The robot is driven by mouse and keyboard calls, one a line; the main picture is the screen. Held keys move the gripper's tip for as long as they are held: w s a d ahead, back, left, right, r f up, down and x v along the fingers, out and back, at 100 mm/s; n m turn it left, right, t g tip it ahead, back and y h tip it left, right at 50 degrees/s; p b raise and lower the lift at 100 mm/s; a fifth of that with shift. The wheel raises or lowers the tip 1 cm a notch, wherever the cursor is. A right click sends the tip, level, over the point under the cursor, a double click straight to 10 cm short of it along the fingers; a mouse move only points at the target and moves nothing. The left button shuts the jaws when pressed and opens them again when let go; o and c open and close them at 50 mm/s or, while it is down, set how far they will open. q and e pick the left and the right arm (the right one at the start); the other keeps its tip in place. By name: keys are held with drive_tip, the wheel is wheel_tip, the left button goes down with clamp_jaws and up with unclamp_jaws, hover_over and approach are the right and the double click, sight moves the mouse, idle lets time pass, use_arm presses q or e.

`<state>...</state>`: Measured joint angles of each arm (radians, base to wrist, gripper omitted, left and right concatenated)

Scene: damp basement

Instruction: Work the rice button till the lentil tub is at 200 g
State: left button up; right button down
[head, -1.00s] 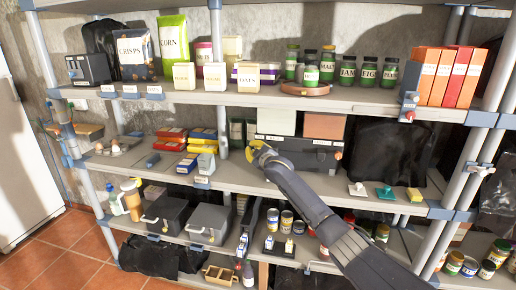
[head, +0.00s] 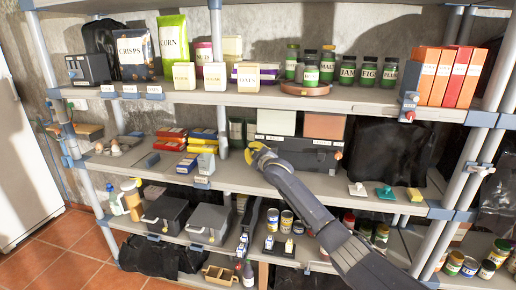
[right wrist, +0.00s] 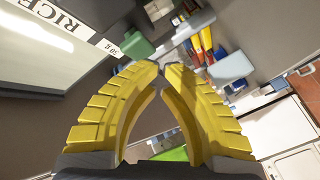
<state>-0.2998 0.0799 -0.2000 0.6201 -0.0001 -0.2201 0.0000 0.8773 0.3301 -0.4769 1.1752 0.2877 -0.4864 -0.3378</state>
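A dark dispenser-like case (head: 300,154) stands on the middle shelf. A whitish bin (head: 275,123) and a reddish bin (head: 324,126) sit on top, and an orange knob (head: 338,155) shows on its right front. In the right wrist view a label reading RICE (right wrist: 57,20) is close at the upper left, with a small gram label whose digits I cannot read surely. My right gripper (head: 256,152) is at the case's left end; its yellow fingertips (right wrist: 161,66) meet with nothing visible between them. I cannot identify the rice button or a lentil tub. My left gripper is out of view.
Dark green packs (head: 237,129) stand just left of my right gripper. Yellow and blue boxes (head: 202,142) lie farther left. Small tools and a yellow sponge (head: 415,195) lie to the right.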

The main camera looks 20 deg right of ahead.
drive_tip(key=shift+s+a, duration=0.15)
idle(0.3)
drive_tip(key=shift+s+a, duration=0.4)
drive_tip(key=shift+s, duration=0.3)
drive_tip(key=shift+s+a, duration=0.4)
drive_tip(key=shift+s, duration=0.35)
drive_tip(key=shift+s+a, duration=0.4)
drive_tip(key=shift+s, duration=0.3)
